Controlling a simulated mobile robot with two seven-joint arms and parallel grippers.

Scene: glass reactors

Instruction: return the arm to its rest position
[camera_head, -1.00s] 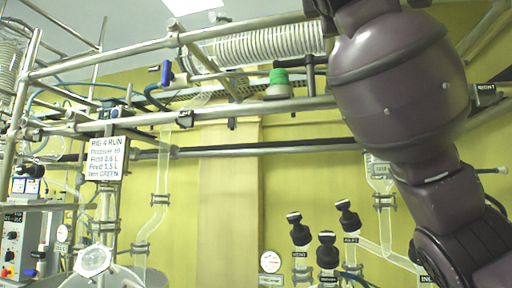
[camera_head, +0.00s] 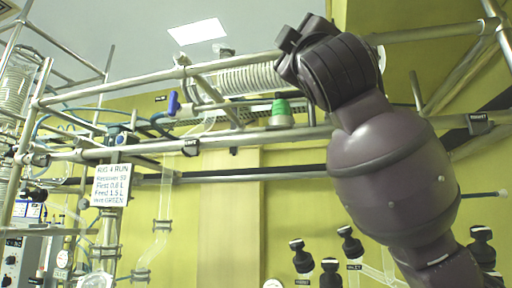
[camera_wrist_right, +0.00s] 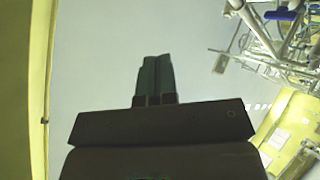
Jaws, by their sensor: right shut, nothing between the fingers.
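My right arm rises from the lower right of the head view, dark purple-brown, with its rounded link in front of the rig. Its wrist end points up and to the left, near the upper metal rail; the fingers cannot be made out there. In the right wrist view, my right gripper (camera_wrist_right: 154,72) has its two dark fingers together with nothing between them. They stand against a plain pale grey background, probably the ceiling. My left gripper is not in view.
A metal pipe frame (camera_head: 110,91) with a ribbed hose (camera_head: 245,80) and a green-topped fitting (camera_head: 281,112) crosses the head view. A white sign (camera_head: 111,185) hangs at left. Black-capped necks (camera_head: 302,256) stand low. In the wrist view, pipework (camera_wrist_right: 275,45) is at upper right.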

